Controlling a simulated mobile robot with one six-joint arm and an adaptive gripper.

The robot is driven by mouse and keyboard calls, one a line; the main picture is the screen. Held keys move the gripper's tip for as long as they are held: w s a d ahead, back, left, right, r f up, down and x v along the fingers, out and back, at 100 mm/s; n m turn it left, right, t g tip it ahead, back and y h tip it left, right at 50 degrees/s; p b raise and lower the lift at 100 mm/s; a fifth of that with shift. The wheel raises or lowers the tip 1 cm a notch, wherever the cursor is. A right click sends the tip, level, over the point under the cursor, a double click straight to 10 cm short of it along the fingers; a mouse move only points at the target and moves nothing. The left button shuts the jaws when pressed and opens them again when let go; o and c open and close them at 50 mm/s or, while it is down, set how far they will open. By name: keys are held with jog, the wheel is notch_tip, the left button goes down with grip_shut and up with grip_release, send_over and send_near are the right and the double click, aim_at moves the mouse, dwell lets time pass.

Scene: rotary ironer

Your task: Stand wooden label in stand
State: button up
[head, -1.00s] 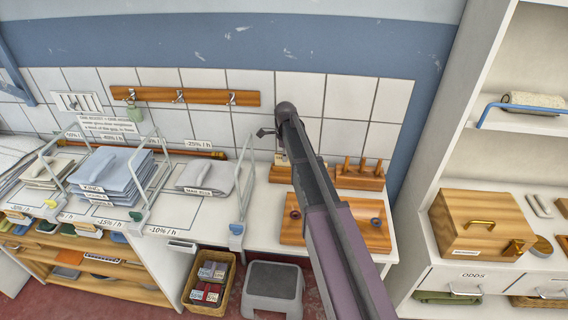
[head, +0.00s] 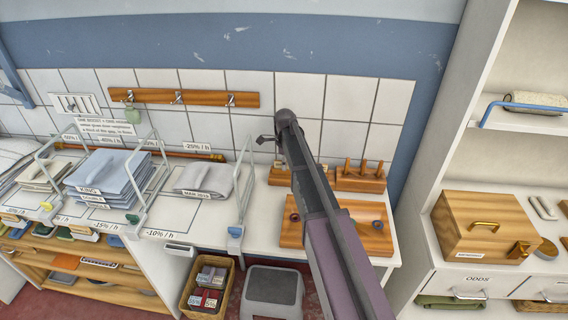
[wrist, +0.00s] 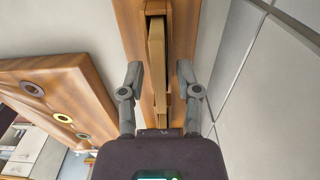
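A wooden stand (wrist: 122,25) with a dark lengthwise slot runs through the middle of the wrist view. In the head view its block (head: 281,177) is at the back of the counter, partly behind my arm. A pale wooden label (wrist: 156,60) is in the slot, seen nearly edge-on from above. How deep it sits and whether it leans, I cannot tell. My gripper (wrist: 160,72) is open, with one finger on each side of the label and a gap on both sides. In the head view, the fingertips are hidden by my arm.
A wooden board with coloured rings (wrist: 62,118) lies beside the stand; it also shows in the head view (head: 292,236). A peg rack (head: 360,182) stands right of the stand. Folded linen (head: 204,180) and wire dividers (head: 246,195) are to the left. The tiled wall is close behind.

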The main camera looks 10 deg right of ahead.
dwell(0.4)
notch_tip(320, 180, up, 12)
jog(key=p, duration=1.2)
jog(key=shift+r, duration=0.15)
dwell(0.6)
jog(key=s+n, duration=2.1)
jog(key=s, duration=0.8)
jog(key=shift+s+n, duration=0.15)
jog(key=shift+n, duration=0.15)
jog(key=shift+a, duration=0.1)
